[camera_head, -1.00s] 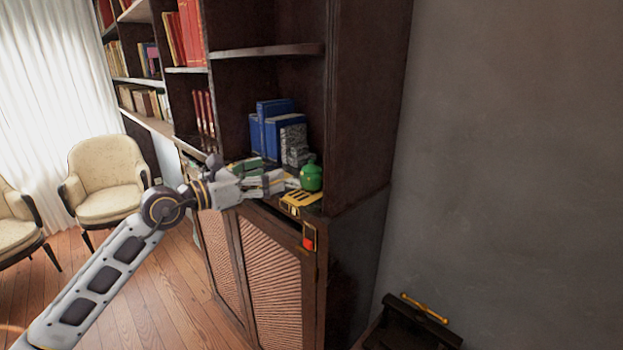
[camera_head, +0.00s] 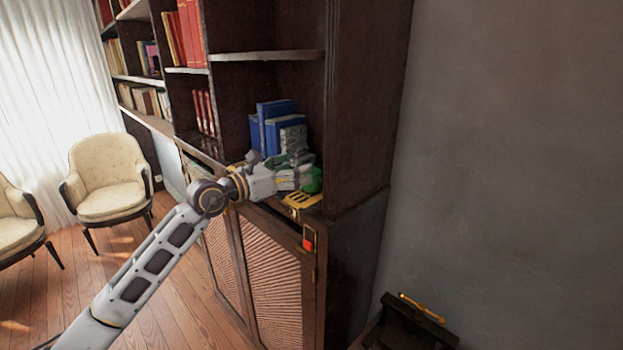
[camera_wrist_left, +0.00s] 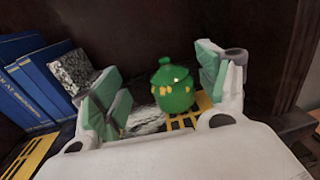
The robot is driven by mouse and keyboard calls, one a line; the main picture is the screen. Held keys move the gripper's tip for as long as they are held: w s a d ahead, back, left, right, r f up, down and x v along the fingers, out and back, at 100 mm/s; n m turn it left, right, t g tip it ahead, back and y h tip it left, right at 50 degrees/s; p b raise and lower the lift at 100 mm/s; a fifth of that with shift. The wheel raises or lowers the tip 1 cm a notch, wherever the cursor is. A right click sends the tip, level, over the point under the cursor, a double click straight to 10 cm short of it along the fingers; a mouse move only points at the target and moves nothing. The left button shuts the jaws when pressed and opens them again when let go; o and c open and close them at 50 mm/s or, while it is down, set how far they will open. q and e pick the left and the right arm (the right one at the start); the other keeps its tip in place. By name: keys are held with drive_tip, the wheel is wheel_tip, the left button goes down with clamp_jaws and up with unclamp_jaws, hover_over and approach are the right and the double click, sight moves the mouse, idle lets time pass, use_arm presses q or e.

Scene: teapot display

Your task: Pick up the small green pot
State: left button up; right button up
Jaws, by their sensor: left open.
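The small green pot (camera_head: 312,180) stands upright on the cabinet top, at the right end of the shelf bay. In the left wrist view the lidded pot (camera_wrist_left: 173,86) shows yellow marks on its side and sits between my two spread fingers, nearer the right one. My left gripper (camera_head: 299,174) is open, with green pads, and reaches in from the left at the pot. In the wrist view the open left gripper (camera_wrist_left: 160,92) holds nothing. In the head view its fingers partly cover the pot. My right gripper is not in view.
Blue books (camera_head: 277,127) and a grey speckled block (camera_wrist_left: 73,72) stand left of the pot. A yellow slotted piece (camera_head: 302,200) lies at the cabinet edge. The shelf's side wall (camera_head: 352,120) is close on the right. A red item (camera_head: 308,244) hangs on the cabinet front.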

use_arm(q)
drive_tip(key=shift+w+d, duration=0.15)
drive_tip(key=shift+d, duration=0.05)
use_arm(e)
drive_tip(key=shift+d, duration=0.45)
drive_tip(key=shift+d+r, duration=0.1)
use_arm(q)
drive_tip(key=shift+w+d+r, duration=0.1)
drive_tip(key=shift+w+d, duration=0.05)
drive_tip(key=shift+d, duration=0.2)
drive_tip(key=p+x, duration=0.1)
drive_tip(key=x, duration=0.2)
drive_tip(key=shift+d+r+p, duration=0.1)
drive_tip(key=shift+d+p, duration=0.15)
drive_tip(key=shift+p, duration=0.1)
drive_tip(key=shift+w+d, duration=0.25)
drive_tip(key=shift+d, duration=0.2)
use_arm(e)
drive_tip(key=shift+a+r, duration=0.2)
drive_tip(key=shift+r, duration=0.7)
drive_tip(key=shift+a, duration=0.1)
use_arm(q)
drive_tip(key=c, duration=1.2)
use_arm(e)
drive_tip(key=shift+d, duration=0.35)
